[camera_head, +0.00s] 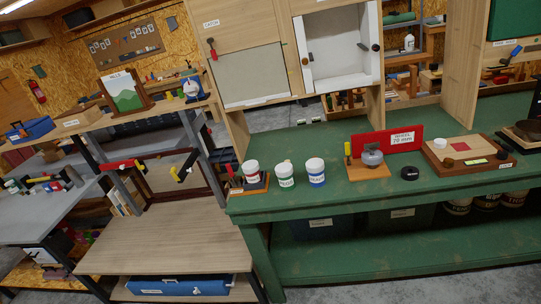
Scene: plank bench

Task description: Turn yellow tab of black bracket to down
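A small black bracket with a yellow tab (183,168) shows left of centre, by the grey posts above the low wooden table. Its yellow tab slants, with one end higher than the other. It is small in the picture, so the exact set of the tab is hard to tell. A second part in red, yellow and black (124,165) sits to its left by another post; its yellow piece lies nearly level. My gripper is not in view, and nothing of it is seen touching either part.
A green bench (330,232) fills the right, carrying paint pots (286,176), a red sign board (388,147) and a wooden tray (470,158). The low wooden table (165,238) has a clear top. A grey table (45,212) stands at left. An open white cabinet (340,45) is above.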

